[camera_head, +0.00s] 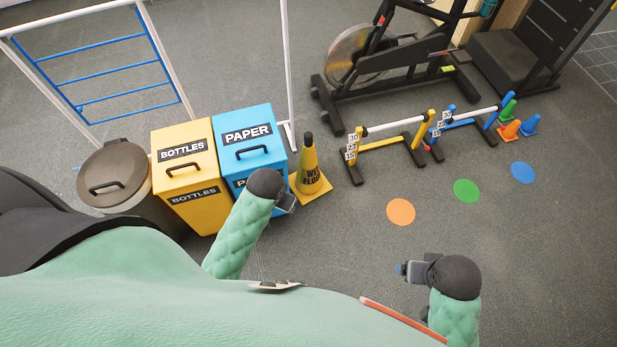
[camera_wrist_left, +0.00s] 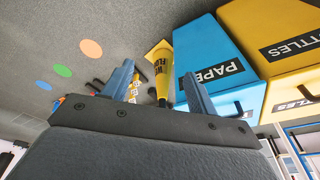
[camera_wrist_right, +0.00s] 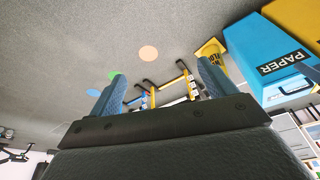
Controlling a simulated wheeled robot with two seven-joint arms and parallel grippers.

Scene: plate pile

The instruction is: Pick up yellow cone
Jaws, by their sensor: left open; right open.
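The yellow cone (camera_head: 309,172) with a black tip and black lettering stands upright on the floor, right of the blue paper bin, in the head view. My left gripper (camera_head: 286,203) is close in front of it, to its lower left in the picture, open and empty. In the left wrist view the cone (camera_wrist_left: 162,72) shows between the two fingers of my left gripper (camera_wrist_left: 158,88), beyond them. My right gripper (camera_head: 408,270) is open and empty, well to the right. In the right wrist view the cone (camera_wrist_right: 213,55) shows beyond the right finger of that gripper (camera_wrist_right: 160,90).
A yellow bottles bin (camera_head: 187,160) and blue paper bin (camera_head: 247,143) stand left of the cone, beside a round brown bin (camera_head: 112,177). Low hurdles (camera_head: 390,143) stand right of it. Orange (camera_head: 400,211), green (camera_head: 466,190) and blue (camera_head: 523,172) floor discs lie on open floor.

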